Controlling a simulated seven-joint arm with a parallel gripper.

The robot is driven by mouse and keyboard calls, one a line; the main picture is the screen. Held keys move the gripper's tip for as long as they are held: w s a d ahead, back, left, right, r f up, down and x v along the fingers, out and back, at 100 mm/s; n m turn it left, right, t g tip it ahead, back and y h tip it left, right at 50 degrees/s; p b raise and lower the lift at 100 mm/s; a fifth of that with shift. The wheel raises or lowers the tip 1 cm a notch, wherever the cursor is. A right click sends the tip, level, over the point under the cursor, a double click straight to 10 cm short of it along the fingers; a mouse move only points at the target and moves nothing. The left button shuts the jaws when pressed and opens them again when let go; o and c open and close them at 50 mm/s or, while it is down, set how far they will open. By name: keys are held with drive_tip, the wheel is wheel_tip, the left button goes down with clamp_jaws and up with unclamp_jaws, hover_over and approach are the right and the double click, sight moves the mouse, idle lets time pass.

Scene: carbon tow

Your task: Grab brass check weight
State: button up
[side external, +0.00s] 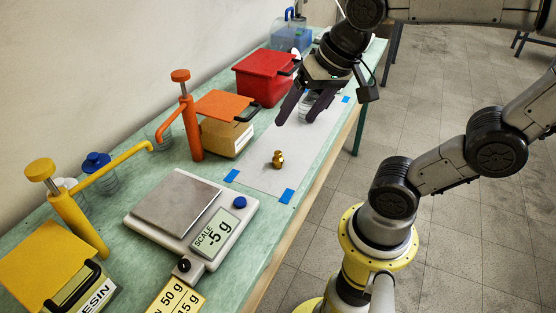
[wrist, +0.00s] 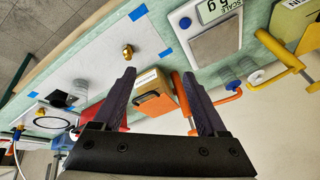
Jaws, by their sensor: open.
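The brass check weight (side external: 278,159) is a small, knobbed, gold-coloured piece standing on a pale sheet (side external: 262,176) taped to the bench with blue tape. It also shows in the wrist view (wrist: 127,51), beyond the left fingertip. My gripper (side external: 308,106) is open and empty, above the far part of the sheet. It is up and away from the weight and does not touch it. In the wrist view its two dark fingers (wrist: 158,74) are spread apart with nothing gripped between them.
A scale (side external: 180,205) reading -5 g stands nearer the camera. An orange pump (side external: 190,120), a cardboard box with an orange lid (side external: 226,138) and a red box (side external: 262,82) line the wall side. A yellow pump (side external: 75,222) is at the left. The sheet around the weight is clear.

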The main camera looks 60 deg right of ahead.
drive_tip(key=w+d+f+m+g, duration=0.2)
drive_tip(key=w+d+f+m, duration=0.1)
drive_tip(key=w+d+m, duration=0.4)
drive_tip(key=m+g, duration=0.3)
hover_over(278, 152)
wheel_tip(278, 152, down, 8)
drive_tip(key=r, duration=0.1)
drive_tip(key=f, duration=0.8)
drive_tip(key=shift+d, duration=0.35)
drive_tip(key=shift+a+f, duration=0.2)
drive_tip(key=shift+f, duration=1.1)
drive_tip(key=shift+a+f, duration=0.15)
drive_tip(key=shift+f, duration=1.15)
clamp_jaws()
